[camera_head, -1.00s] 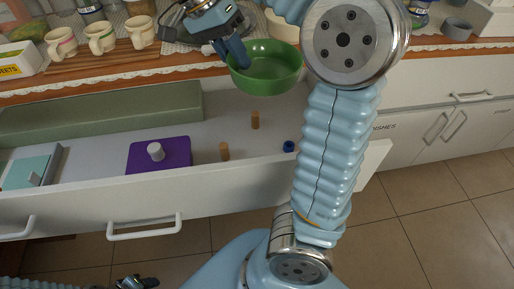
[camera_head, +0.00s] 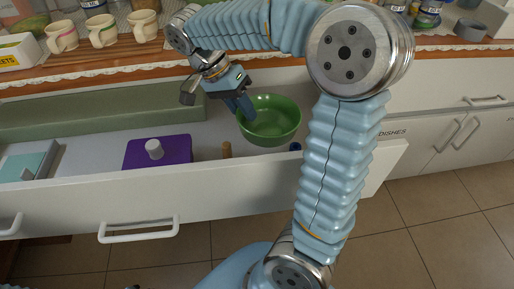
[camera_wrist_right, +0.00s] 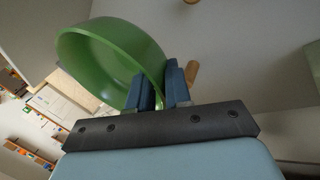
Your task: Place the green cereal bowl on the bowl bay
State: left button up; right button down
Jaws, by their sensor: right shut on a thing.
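The green cereal bowl (camera_head: 270,122) is upright over the right part of the open drawer (camera_head: 80,208). It also shows in the right wrist view (camera_wrist_right: 105,60). My right gripper (camera_head: 243,108) is shut on the bowl's left rim, with one finger on each side of the wall in the wrist view (camera_wrist_right: 163,88). A wooden peg (camera_head: 227,149) and a blue peg (camera_head: 295,147) stand in the drawer beside the bowl. No label marks the bowl bay; the pegged floor beneath the bowl is partly hidden. My left gripper is not clearly visible.
A purple block (camera_head: 178,150) with a white knob sits in the drawer's middle, and a teal item (camera_head: 25,165) at its left. A long green divider (camera_head: 130,120) runs along the back. Several mugs (camera_head: 100,30) stand on the counter above.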

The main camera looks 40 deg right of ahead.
notch_tip(320, 180, down, 8)
jog(key=shift+r+b, duration=0.15)
jog(key=shift+b, duration=0.2)
jog(key=c, duration=1.1)
grip_release()
jog(key=shift+o, duration=0.2)
jog(key=p+v, duration=0.1)
jog(key=v, duration=1.1)
